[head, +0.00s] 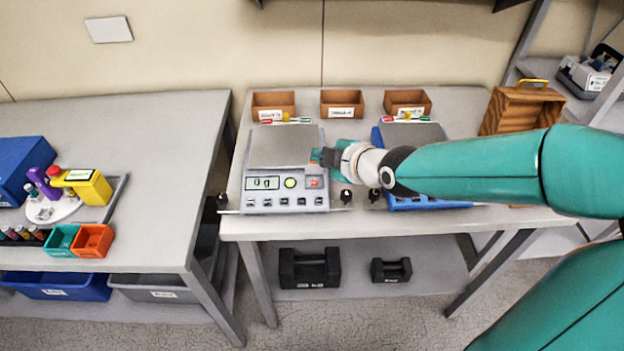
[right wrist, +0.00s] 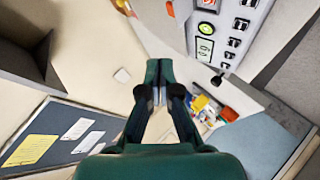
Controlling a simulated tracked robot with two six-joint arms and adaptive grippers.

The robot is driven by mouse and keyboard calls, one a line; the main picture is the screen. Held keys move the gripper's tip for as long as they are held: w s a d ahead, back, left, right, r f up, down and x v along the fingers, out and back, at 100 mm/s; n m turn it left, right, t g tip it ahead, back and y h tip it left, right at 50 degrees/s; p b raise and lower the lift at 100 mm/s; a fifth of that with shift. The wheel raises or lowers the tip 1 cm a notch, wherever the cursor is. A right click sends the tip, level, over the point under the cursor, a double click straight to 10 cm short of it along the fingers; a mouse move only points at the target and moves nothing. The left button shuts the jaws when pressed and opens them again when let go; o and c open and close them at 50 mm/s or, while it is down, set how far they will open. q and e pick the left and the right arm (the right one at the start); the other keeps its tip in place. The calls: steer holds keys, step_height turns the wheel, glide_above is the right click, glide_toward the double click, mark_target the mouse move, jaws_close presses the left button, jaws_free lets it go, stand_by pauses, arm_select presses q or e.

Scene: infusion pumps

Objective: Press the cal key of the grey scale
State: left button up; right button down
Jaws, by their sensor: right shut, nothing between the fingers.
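The grey scale (head: 284,190) stands on the bench left of my right arm, with a flat pan, a display showing 0 g, a green button (head: 290,183), a red-orange button (head: 313,183) and a row of several small keys (head: 285,201) along its front. The key labels are too small to read, so I cannot tell which is cal. The scale also shows at the upper right in the right wrist view (right wrist: 225,60). My right gripper (head: 318,157) is shut and empty at the scale's right side, above the buttons in the picture; contact cannot be told. My left gripper is out of view.
A blue scale (head: 425,203) stands to the right, partly behind my right arm. Small dark knobs (head: 346,196) stand between the scales. Brown boxes (head: 342,103) line the back, and a wooden crate (head: 520,108) stands at the back right. A second table (head: 150,130) is at left.

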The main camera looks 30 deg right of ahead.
steer(key=b, duration=0.4)
glide_toward(307, 177)
steer(key=w, duration=0.4)
steer(key=shift+a+f, duration=0.2)
steer(key=shift+f, duration=0.2)
steer(key=shift+w+d+f+b, duration=0.15)
steer(key=shift+w+f+b, duration=0.1)
steer(key=shift+f+b, duration=0.45)
steer(key=shift+r, duration=0.2)
steer(key=shift+f, duration=0.1)
steer(key=shift+w+f+b, duration=0.15)
steer(key=shift+f+b, duration=0.15)
steer(key=shift+b, duration=0.35)
steer(key=shift+d+f+b, duration=0.1)
steer(key=shift+f+b, duration=0.2)
steer(key=shift+b, duration=0.1)
stand_by(0.5)
stand_by(0.3)
steer(key=shift+r, duration=0.7)
